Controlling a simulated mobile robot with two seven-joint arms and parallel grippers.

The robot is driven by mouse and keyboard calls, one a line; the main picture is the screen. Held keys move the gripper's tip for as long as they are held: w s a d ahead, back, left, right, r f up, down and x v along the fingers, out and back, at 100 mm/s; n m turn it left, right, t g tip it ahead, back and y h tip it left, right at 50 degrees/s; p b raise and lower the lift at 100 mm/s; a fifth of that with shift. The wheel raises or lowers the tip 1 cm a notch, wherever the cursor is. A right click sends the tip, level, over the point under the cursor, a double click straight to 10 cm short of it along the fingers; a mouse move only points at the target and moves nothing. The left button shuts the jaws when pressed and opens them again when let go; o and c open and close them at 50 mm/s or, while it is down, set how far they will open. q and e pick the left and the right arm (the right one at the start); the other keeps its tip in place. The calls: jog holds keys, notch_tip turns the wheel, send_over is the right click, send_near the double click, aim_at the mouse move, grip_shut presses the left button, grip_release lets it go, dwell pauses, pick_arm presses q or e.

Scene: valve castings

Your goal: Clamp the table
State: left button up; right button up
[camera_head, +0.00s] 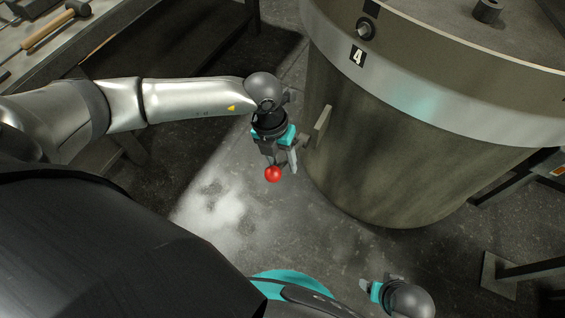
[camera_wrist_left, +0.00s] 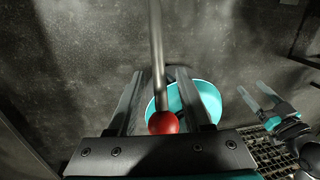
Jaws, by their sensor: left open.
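The round table (camera_head: 455,90) is a large metal drum with a pale rim band and a "4" label, at the upper right of the head view. A red ball knob (camera_head: 273,174) is beside its lower side; in the left wrist view the knob (camera_wrist_left: 163,122) is at the end of a thin metal rod. My left gripper (camera_head: 281,160) is open at the knob. In the wrist view its two fingers (camera_wrist_left: 160,100) are on either side of the knob and rod, with gaps visible. My right gripper (camera_head: 366,285) is low in the head view; its fingers look apart in the wrist view (camera_wrist_left: 256,92).
A flat bracket (camera_head: 320,126) stands out from the drum's side near my left gripper. A workbench (camera_head: 75,45) with a hammer (camera_head: 55,28) is at the upper left. Metal stand legs (camera_head: 500,272) are at the lower right. Bare floor lies below the drum.

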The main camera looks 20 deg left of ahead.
pick_arm(q)
jog(key=shift+f, duration=0.35)
grip_shut()
dwell(0.3)
jog(key=shift+d, duration=0.1)
dwell(0.9)
